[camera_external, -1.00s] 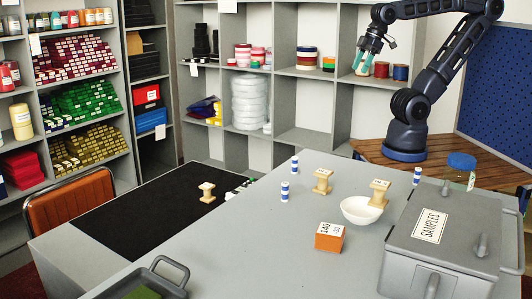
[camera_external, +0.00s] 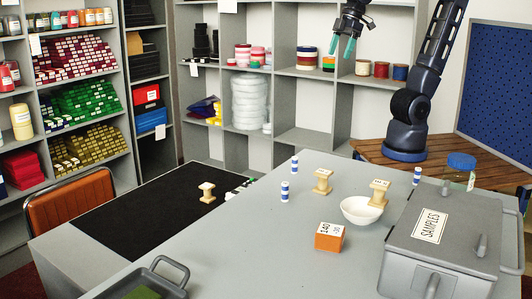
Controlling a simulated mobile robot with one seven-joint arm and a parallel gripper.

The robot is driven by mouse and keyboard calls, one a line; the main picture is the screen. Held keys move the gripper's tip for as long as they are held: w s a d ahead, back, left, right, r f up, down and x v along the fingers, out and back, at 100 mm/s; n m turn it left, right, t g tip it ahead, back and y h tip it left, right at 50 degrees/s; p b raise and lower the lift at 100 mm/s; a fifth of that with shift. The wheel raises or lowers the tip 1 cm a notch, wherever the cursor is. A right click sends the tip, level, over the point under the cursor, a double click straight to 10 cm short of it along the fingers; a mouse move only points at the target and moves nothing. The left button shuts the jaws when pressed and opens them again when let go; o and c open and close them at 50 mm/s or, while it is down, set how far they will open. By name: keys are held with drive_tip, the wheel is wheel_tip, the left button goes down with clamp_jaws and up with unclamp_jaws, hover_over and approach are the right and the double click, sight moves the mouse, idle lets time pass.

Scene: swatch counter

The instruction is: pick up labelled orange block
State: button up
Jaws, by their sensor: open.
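The orange block (camera_external: 328,242) sits on the grey counter, left of the grey samples box. It has a white label with printed numbers on its top. My gripper (camera_external: 342,48) is high above the counter near the top edge of the view, with its teal fingers pointing down. It is open, with nothing between its fingers. It is well apart from the block, above and behind it in the picture.
A white bowl (camera_external: 361,211) stands just behind the block, with a wooden spool (camera_external: 380,191) at it. Another spool (camera_external: 322,181) and blue-white cylinders (camera_external: 284,191) stand nearby. The lidded samples box (camera_external: 449,240) fills the right.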

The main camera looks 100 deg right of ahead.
drive_tip(key=w+a+r+n+g, duration=0.1)
drive_tip(key=w+a+r+n, duration=0.15)
drive_tip(key=w+a, duration=1)
drive_tip(key=n+g, duration=0.3)
drive_tip(key=n, duration=0.4)
hover_over(331, 228)
wheel_tip(331, 228, down, 22)
drive_tip(key=shift+d+f, duration=0.1)
drive_tip(key=shift+d, duration=0.05)
wheel_tip(331, 228, down, 11)
drive_tip(key=shift+r, duration=0.2)
drive_tip(key=c, duration=1.1)
